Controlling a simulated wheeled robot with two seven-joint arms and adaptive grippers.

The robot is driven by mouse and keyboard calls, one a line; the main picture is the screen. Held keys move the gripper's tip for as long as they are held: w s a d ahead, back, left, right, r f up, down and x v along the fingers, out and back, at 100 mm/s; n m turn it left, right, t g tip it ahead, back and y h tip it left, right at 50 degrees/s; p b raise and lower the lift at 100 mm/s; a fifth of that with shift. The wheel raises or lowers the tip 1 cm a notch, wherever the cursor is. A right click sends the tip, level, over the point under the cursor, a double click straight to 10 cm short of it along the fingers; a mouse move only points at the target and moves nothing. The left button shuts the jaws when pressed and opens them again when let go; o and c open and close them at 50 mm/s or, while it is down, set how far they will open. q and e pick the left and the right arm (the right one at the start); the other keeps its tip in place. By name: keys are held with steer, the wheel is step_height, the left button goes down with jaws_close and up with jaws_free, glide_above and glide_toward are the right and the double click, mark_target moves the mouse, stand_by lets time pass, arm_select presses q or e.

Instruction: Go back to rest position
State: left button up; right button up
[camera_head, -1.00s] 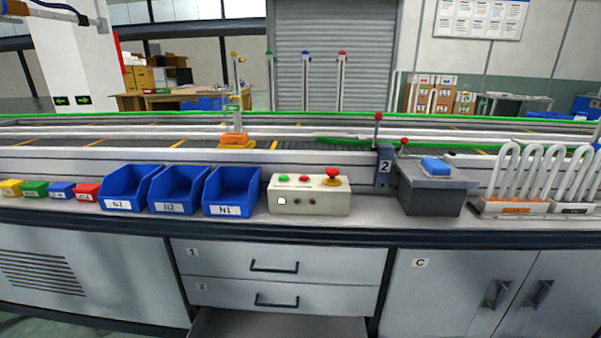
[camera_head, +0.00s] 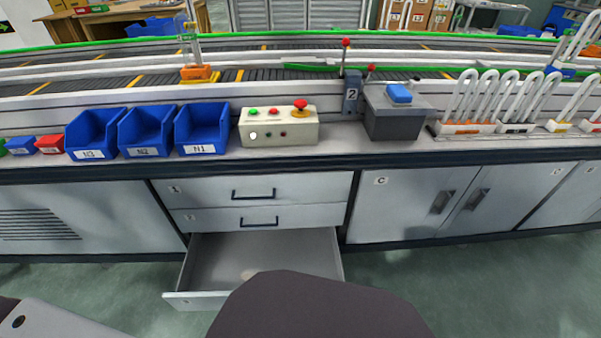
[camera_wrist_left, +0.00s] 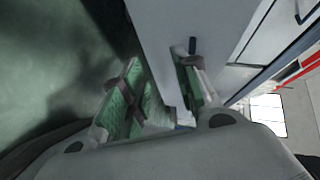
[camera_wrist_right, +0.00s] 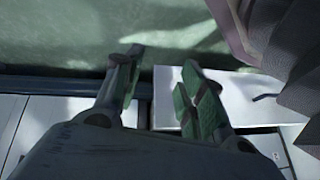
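My left gripper (camera_wrist_left: 160,65) shows in the left wrist view with its two green-padded fingers apart. Nothing is clearly held between them, and a pale cabinet face lies beyond. My right gripper (camera_wrist_right: 160,65) shows in the right wrist view with its fingers apart and empty, above the green floor and a pale panel. Neither gripper shows in the head view. There, a dark rounded part and a grey part at the bottom edge are mine.
An open drawer (camera_head: 290,245) juts out below two shut drawers (camera_head: 255,187). The workbench (camera_head: 340,160) carries blue bins (camera_head: 202,125), a button box (camera_head: 280,126), a grey box (camera_head: 392,122) and tube racks (camera_head: 468,127). Green floor (camera_head: 480,280) is clear at right.

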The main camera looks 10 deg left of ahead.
steer(key=s+d+f+g+h+p, duration=0.25)
steer(key=s+d+f+p, duration=0.25)
steer(key=s+d+p, duration=0.7)
arm_select(q)
steer(key=s+a+r+n+g+y+p, duration=0.1)
steer(key=s+r+n+g+y+p, duration=0.1)
steer(key=s+n+g+p, duration=0.4)
steer(key=s+a+r+n+g+y+p, duration=0.1)
steer(key=s+r+n+g+y+p, duration=0.2)
steer(key=s+n+g+p, duration=0.3)
steer(key=s+n+g, duration=0.1)
steer(key=n, duration=0.3)
steer(key=shift+s+a+y, duration=0.2)
steer(key=shift+s+y, duration=0.05)
steer(key=shift+y, duration=0.05)
arm_select(e)
steer(key=s+d+r+g+h, duration=0.1)
steer(key=s+d, duration=0.3)
steer(key=s, duration=0.5)
steer(key=shift+s+d+r+n+g, duration=0.25)
steer(key=shift+r+n+g, duration=0.15)
steer(key=shift+r, duration=0.25)
arm_select(q)
steer(key=shift+s, duration=0.1)
arm_select(e)
steer(key=shift+w+h, duration=0.1)
steer(key=shift+h, duration=0.15)
